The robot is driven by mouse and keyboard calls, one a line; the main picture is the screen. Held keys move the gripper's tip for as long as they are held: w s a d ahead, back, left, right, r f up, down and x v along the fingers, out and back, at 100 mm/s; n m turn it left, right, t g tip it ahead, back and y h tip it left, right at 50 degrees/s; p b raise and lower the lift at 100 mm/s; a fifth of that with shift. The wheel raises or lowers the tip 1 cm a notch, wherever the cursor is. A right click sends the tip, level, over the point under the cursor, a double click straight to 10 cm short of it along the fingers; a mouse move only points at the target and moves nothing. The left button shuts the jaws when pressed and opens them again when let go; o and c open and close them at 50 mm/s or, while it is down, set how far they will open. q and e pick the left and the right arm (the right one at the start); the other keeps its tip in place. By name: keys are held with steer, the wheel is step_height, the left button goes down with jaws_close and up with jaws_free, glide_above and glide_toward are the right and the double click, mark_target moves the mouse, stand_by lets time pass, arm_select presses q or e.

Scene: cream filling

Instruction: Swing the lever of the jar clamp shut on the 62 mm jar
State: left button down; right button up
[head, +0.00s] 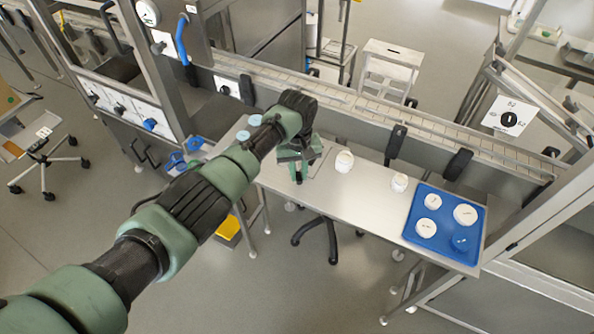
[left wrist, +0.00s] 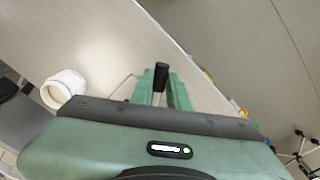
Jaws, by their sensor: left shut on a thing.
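My left gripper (head: 300,170) reaches over the steel table and points down near its far left part. In the left wrist view its two green fingers (left wrist: 160,92) are closed around a black grip (left wrist: 161,74), which looks like the end of the clamp lever. The body of the jar clamp is mostly hidden by my gripper and wrist. A white jar (head: 344,161) stands on the table just right of the gripper, apart from it; a white jar (left wrist: 64,89) also shows at the left of the wrist view. I cannot tell which jar is the 62 mm one.
Another white jar (head: 399,182) stands further right. A blue tray (head: 411,235) with several round pieces lies at the table's right end. A conveyor rail (head: 440,130) runs behind the table (head: 375,212). The table's front middle is clear.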

mark_target(298, 175)
arm_select(q)
steer(key=shift+w+r, duration=0.15)
steer(key=shift+w, duration=0.05)
arm_select(e)
steer(key=shift+w+d, duration=0.2)
steer(key=shift+d, duration=0.15)
arm_select(q)
steer(key=c, duration=1.4)
jaws_free()
steer(key=shift+d, duration=0.1)
steer(key=shift+o, duration=0.2)
arm_select(e)
steer(key=shift+w+d, duration=0.1)
arm_select(q)
step_height(298, 175, up, 8)
steer(key=shift+f+b, duration=0.2)
steer(key=shift+b, duration=0.3)
arm_select(e)
steer(key=shift+f, duration=0.5)
steer(key=shift+a, duration=0.25)
